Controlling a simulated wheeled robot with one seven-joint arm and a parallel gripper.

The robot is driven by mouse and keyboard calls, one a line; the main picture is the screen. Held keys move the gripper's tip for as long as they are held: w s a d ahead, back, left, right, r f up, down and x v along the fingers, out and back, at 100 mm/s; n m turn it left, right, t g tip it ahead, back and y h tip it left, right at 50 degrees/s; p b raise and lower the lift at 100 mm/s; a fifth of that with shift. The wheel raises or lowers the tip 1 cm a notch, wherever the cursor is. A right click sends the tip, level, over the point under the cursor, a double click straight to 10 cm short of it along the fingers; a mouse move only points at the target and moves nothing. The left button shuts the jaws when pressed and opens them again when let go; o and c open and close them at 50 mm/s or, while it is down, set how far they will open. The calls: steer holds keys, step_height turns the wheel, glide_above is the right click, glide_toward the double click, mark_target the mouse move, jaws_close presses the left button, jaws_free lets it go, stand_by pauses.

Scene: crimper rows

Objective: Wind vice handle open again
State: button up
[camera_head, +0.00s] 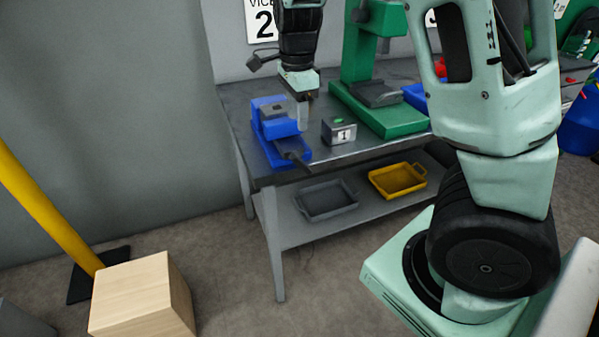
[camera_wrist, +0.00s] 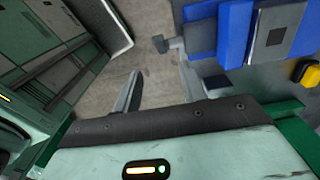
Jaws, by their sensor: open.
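The blue vice (camera_head: 272,120) stands near the left front corner of the grey bench; it also shows at the upper right in the wrist view (camera_wrist: 236,35). Its dark handle (camera_head: 298,161) sticks out at the front edge of the bench. In the wrist view a dark grey piece of the handle (camera_wrist: 161,43) lies beyond my fingertips, apart from them. My gripper (camera_head: 303,116) hangs over the vice's right side in the head view. Its two fingers are spread with nothing between them in the wrist view (camera_wrist: 158,82).
The lower shelf holds a grey tray (camera_head: 326,199) and a yellow tray (camera_head: 397,180). A wooden block (camera_head: 142,300) and yellow post (camera_head: 45,210) are at left.

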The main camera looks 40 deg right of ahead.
mark_target(298, 166)
step_height(298, 166, down, 16)
steer(key=shift+r+b, duration=0.1)
steer(key=shift+b, duration=0.25)
steer(key=shift+r, duration=0.1)
jaws_close()
